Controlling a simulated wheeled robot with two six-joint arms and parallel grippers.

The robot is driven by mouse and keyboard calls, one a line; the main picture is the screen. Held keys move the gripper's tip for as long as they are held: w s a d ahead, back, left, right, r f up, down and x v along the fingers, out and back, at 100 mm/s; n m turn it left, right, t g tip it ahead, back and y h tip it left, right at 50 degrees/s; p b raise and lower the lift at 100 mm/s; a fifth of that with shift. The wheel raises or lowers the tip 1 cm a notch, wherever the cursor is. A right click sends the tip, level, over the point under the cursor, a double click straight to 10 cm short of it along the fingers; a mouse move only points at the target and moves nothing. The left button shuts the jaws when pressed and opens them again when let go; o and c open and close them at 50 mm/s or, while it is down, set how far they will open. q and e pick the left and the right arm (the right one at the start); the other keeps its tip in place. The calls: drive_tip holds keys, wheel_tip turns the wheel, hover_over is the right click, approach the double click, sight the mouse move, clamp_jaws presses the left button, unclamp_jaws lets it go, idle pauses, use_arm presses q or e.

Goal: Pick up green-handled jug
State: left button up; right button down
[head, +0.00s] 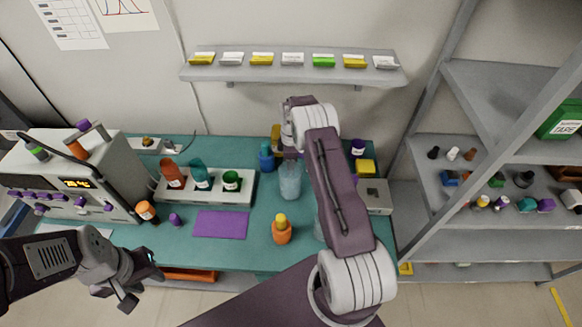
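No green handle can be made out on any jug in the head view. A pale blue translucent vessel (290,183) stands on the teal bench, just below my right gripper (290,153) in the picture. My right wrist hides most of that gripper, so I cannot tell whether it touches anything. Another pale vessel (319,228) is mostly hidden behind my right arm. A green container with a dark label (231,181) stands in a white rack, beside a teal one (201,175) and an orange-red one (172,174). My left gripper (143,282) is open and empty, before the bench's front left.
An orange bottle with a yellow cap (282,231) stands near the bench's front edge. A purple mat (221,224) lies flat and bare. A boxy instrument (75,178) fills the left end. A wall shelf (290,75) overhangs the back. Metal shelving (470,88) stands right.

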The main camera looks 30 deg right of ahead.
wheel_tip(320, 180, up, 18)
drive_tip(key=f+b, duration=0.1)
drive_tip(key=s+a+b, duration=0.7)
drive_tip(key=s+a, duration=0.2)
drive_tip(key=s, duration=0.6)
drive_tip(key=shift+s+a+r, duration=0.15)
drive_tip(key=shift+a+r, duration=0.05)
drive_tip(key=shift+r, duration=0.05)
idle(0.6)
